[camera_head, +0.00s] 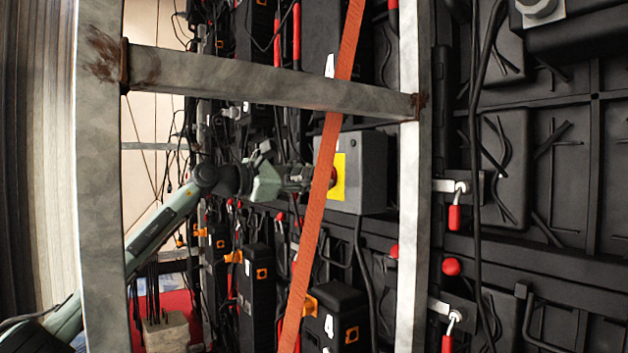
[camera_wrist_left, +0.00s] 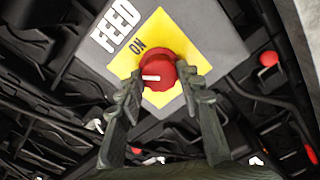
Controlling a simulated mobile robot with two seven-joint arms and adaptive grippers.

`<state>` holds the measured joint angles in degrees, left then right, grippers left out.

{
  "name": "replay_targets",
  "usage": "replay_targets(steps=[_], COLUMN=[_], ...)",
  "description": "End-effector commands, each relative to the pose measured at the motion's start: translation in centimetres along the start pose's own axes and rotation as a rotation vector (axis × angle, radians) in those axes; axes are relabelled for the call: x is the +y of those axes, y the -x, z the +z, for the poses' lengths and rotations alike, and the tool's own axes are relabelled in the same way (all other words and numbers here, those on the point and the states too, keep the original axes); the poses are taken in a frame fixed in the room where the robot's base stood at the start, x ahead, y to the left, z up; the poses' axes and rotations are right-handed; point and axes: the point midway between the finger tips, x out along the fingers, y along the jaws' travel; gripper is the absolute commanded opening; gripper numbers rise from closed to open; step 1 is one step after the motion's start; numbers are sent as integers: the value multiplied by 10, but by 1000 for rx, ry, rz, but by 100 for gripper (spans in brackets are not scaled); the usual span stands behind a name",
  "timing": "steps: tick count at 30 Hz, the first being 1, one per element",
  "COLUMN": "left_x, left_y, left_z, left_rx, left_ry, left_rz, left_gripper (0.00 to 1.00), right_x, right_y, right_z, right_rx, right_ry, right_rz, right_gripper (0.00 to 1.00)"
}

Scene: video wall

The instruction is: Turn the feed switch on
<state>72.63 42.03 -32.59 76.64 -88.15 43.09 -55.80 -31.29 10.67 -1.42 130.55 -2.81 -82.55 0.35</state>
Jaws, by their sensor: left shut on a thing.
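The feed switch is a round red knob (camera_wrist_left: 168,66) with a white pointer mark, on a yellow plate (camera_wrist_left: 160,32) marked ON. The mark points left in the left wrist view, while ON stands up and left of the knob. The plate is on a grey box (camera_head: 368,165) labelled FEED (camera_wrist_left: 115,25), which also shows in the wrist view (camera_wrist_left: 205,22). My left gripper (camera_wrist_left: 161,84) is shut on the red knob, one finger on each side. In the head view the gripper (camera_head: 318,178) is partly hidden by the orange strap. My right gripper is not in view.
A metal frame with a crossbar (camera_head: 260,80) and posts stands before my left arm, which passes behind its left post (camera_head: 100,200). An orange strap (camera_head: 322,165) slants across. Black panels (camera_head: 560,200), hanging cables and red-handled latches (camera_head: 455,215) crowd the wall.

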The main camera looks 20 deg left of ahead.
Motion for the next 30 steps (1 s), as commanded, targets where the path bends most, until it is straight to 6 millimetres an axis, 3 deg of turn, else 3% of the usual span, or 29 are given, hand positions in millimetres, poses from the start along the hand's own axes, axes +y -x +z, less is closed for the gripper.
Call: replay_targets(steps=[18,30], left_x=[1,1], left_y=[0,0], left_z=[1,1], left_rx=[-2,-2], left_ry=[-548,-732], left_rz=[1,1], left_gripper=[7,7], right_x=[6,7], right_y=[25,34], right_z=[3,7], right_rx=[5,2], right_ry=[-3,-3], right_rz=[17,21], right_gripper=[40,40])
